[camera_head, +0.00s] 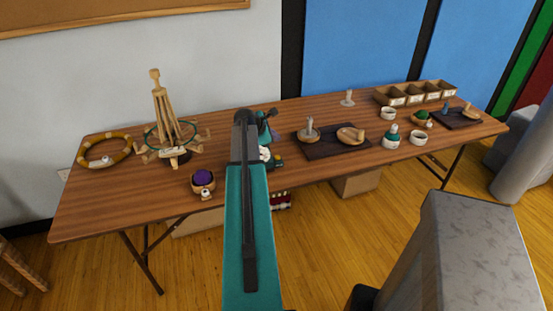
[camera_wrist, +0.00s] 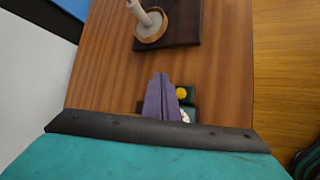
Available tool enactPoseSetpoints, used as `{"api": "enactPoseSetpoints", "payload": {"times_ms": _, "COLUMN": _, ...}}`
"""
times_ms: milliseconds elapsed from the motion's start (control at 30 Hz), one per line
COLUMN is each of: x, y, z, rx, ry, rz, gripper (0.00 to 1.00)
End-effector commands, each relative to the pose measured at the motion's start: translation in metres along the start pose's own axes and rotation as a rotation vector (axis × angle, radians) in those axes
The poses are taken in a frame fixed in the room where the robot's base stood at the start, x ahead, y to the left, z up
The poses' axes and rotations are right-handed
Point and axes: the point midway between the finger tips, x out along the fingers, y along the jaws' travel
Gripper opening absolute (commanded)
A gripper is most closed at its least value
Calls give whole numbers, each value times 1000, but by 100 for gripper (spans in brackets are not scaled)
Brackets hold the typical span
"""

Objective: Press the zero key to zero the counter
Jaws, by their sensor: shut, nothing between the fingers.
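The counter (camera_wrist: 189,98) is a small dark green device with a round yellow key (camera_wrist: 182,93) and a white part below it in the wrist view. My gripper (camera_wrist: 160,76) is shut and empty, its purple-grey fingers just left of the yellow key and covering part of the counter. I cannot tell whether the fingers touch it. In the head view the counter (camera_head: 277,162) shows low behind my teal arm, near the table's front edge, largely hidden. I cannot read its number or tell any label on the key.
A dark board (camera_head: 325,150) holds a wooden spindle and a wooden piece to the right. A purple yarn bowl (camera_head: 203,183) and a wooden swift (camera_head: 161,115) stand to the left. Cups, a bottle and a divided box (camera_head: 413,94) stand farther right. Bare tabletop lies between.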

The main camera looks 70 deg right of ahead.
Motion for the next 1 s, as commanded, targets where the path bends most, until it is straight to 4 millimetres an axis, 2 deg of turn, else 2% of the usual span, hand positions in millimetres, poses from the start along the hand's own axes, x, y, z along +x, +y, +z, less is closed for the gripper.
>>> {"api": "enactPoseSetpoints", "payload": {"times_ms": 600, "x": 41, "y": -30, "z": -32, "rx": -1, "ry": 1, "rz": 1, "gripper": 0}}
{"api": "enactPoseSetpoints", "payload": {"times_ms": 1000, "x": 49, "y": -36, "z": -38, "rx": -2, "ry": 1, "rz": 2, "gripper": 0}}
